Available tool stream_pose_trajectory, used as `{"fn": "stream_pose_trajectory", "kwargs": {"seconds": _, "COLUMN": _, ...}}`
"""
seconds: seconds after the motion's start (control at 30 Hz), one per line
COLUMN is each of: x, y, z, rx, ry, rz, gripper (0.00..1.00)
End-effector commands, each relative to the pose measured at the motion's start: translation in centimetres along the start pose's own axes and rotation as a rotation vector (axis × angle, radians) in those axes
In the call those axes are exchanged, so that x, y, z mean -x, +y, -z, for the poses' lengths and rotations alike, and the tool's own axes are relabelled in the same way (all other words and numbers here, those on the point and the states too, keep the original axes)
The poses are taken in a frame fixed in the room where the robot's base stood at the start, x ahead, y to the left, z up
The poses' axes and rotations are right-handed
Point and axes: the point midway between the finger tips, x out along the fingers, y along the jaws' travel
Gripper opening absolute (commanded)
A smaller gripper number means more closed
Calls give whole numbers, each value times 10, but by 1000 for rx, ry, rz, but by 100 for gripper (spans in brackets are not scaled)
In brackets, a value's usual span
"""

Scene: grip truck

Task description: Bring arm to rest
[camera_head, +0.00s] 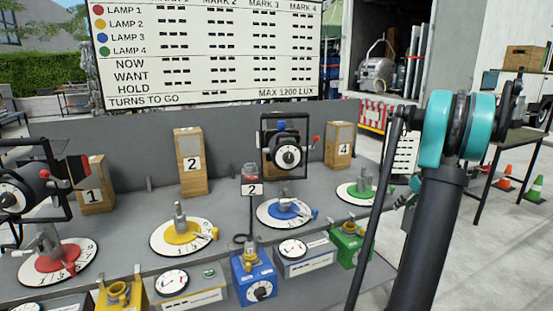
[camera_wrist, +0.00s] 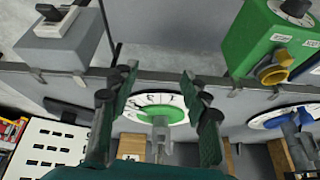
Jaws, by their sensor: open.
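In the head view my arm (camera_head: 432,220) stands upright at the right, with teal joint rings at its top. My gripper is out of clear sight there. In the wrist view my gripper (camera_wrist: 158,80) is open, its two dark fingers apart with nothing between them. Beyond the fingers is the round dial with the green centre (camera_wrist: 150,112) and a grey post. The same green dial (camera_head: 362,192) shows in the head view beside my arm. The fingers look apart from it, though the exact gap is hard to tell.
A grey bench (camera_head: 130,222) carries red, yellow and blue dials, numbered wooden blocks and lamps. A blue box (camera_head: 254,276) and a green box (camera_head: 347,246) sit along its front edge. A lettered board (camera_head: 205,50) stands behind. Cones (camera_head: 535,188) stand on open floor at right.

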Motion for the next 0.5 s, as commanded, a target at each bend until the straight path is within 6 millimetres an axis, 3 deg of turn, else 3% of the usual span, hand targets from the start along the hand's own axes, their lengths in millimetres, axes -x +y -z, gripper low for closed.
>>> {"fn": "stream_pose_trajectory", "kwargs": {"seconds": 0.03, "x": 0, "y": -30, "z": 0, "rx": -6, "ry": -11, "rz": -1, "gripper": 47}}
{"fn": "stream_pose_trajectory", "kwargs": {"seconds": 0.1, "x": 0, "y": -63, "z": -4, "rx": -24, "ry": -27, "rz": -7, "gripper": 47}}
{"fn": "stream_pose_trajectory", "kwargs": {"seconds": 0.27, "x": 1, "y": -138, "z": -20, "rx": -64, "ry": -57, "rz": -27, "gripper": 47}}
{"fn": "stream_pose_trajectory", "kwargs": {"seconds": 0.5, "x": 2, "y": -238, "z": -67, "rx": -118, "ry": -87, "rz": -65, "gripper": 47}}
